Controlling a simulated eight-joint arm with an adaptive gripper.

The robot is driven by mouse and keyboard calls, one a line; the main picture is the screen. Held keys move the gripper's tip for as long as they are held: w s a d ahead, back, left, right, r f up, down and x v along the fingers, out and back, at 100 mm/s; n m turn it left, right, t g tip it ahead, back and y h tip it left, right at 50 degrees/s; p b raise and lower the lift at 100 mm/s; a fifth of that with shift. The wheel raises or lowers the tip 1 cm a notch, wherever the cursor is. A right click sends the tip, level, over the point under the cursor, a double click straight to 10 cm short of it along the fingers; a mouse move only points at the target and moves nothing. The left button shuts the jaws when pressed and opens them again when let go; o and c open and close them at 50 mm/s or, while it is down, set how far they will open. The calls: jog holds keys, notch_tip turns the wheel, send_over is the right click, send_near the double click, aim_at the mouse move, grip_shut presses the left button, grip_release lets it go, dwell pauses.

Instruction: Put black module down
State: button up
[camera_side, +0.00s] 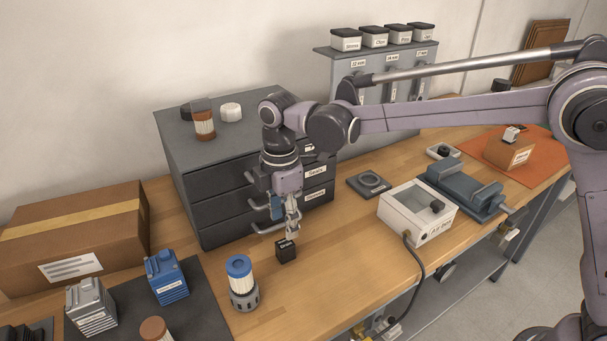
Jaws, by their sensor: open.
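The black module (286,251) is a small dark cube with a pale label on its side. It is on or just above the wooden bench, in front of the grey drawer cabinet. My gripper (292,233) points down directly above it, with its fingertips at or very near the module's top. The gripper is open. At this size I cannot tell whether the fingertips still touch the module.
A blue-topped filter (240,275) stands left of the module. A blue unit (166,277) and a grey unit (90,306) are on a dark mat (205,325). The drawer cabinet (215,205) rises behind my gripper. A white control box (415,213) is to the right. Bare bench lies between.

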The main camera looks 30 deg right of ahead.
aim_at(285, 243)
jog(key=s+d+r+m+t, duration=0.2)
jog(key=s+d+r+m, duration=0.2)
jog(key=d, duration=0.3)
jog(key=s+d+r+m+t, duration=0.1)
jog(key=s+d+r+m, duration=0.3)
jog(key=d, duration=0.3)
jog(key=s+d+f+m+t, duration=0.4)
jog(key=s+d+f+m, duration=0.1)
jog(key=s+d+m, duration=0.4)
jog(key=shift+s+d+m, duration=0.25)
jog(key=shift+s+m, duration=0.05)
jog(key=shift+m, duration=0.2)
